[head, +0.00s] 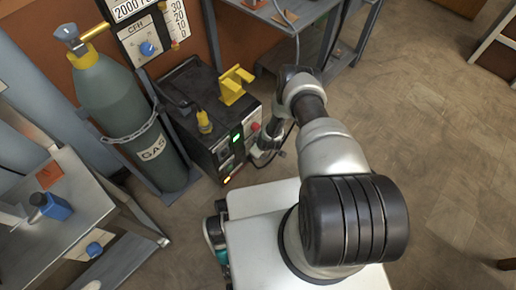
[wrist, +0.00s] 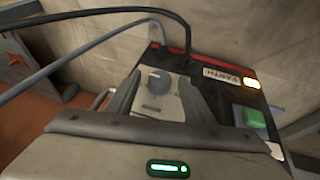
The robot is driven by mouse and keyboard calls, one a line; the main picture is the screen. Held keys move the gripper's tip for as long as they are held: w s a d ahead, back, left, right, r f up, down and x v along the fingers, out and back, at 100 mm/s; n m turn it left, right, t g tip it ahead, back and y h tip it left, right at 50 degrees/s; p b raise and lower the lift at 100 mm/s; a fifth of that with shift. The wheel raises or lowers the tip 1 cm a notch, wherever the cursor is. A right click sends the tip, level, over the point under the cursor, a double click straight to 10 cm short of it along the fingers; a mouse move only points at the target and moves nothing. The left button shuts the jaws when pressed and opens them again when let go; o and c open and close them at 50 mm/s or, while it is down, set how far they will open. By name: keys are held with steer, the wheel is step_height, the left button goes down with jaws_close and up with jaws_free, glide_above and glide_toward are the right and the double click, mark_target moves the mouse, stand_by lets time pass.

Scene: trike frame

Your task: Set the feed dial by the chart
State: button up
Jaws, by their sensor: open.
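A grey round dial (wrist: 158,81) on a white plate (wrist: 158,103) shows in the wrist view, on the front of the black machine (head: 190,85). My gripper (wrist: 160,76) is open, with one finger on each side of the dial in the picture; I cannot tell whether they touch it. The wrist view does not show the dial's setting clearly. In the head view my gripper (head: 262,152) is at the machine's front face, and the dial there is hidden or too small to make out. No chart for the feed can be picked out clearly.
The machine's front has a green display (head: 237,138), a red knob (head: 255,126) and an EARTH label (wrist: 218,75). A green button (wrist: 250,118) is right of my gripper. A gas cylinder (head: 135,110) stands left. Dark cables (wrist: 90,20) cross above.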

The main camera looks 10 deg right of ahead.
steer(key=shift+w+f, duration=0.1)
steer(key=shift+f, duration=0.05)
steer(key=shift+c, duration=0.2)
steer(key=c, duration=1)
steer(key=shift+a, duration=0.1)
steer(key=shift+s+a+f+n+t+h, duration=0.2)
steer(key=shift+n+t+h, duration=0.15)
steer(key=shift+t+h, duration=0.65)
steer(key=shift+s+a+f+n+t+h, duration=0.15)
steer(key=shift+n+t+h, duration=0.2)
steer(key=shift+t+h, duration=0.65)
steer(key=shift+r+h, duration=0.1)
steer(key=shift+h, duration=0.2)
